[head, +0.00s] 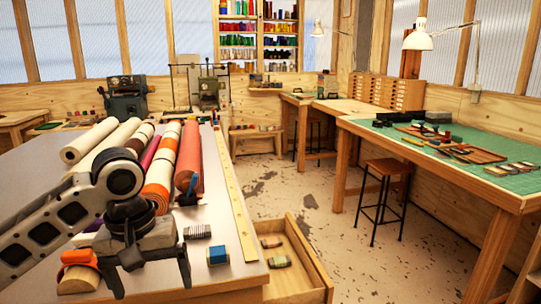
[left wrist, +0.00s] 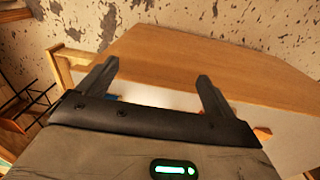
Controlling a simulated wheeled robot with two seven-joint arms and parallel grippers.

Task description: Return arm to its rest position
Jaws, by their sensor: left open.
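My left gripper (head: 153,288) is at the near end of the grey-topped workbench, reached by my arm from the left. Its two fingers are apart with nothing between them; the left wrist view also shows the open fingers (left wrist: 158,72). Several long rolls lie side by side behind it, including a cream roll (head: 90,139), an orange-and-white roll (head: 160,175) and a rust-red roll (head: 189,158). My arm hides parts of the rolls and bench. My right gripper is not in view.
A blue-banded spool (head: 217,254), a grey spool (head: 197,231) and an orange-wrapped piece (head: 80,262) lie near the gripper. An open drawer (head: 310,266) holding small rolls juts out at the bench's right. A stool (head: 385,190) stands beyond; the floor (head: 290,190) between is clear.

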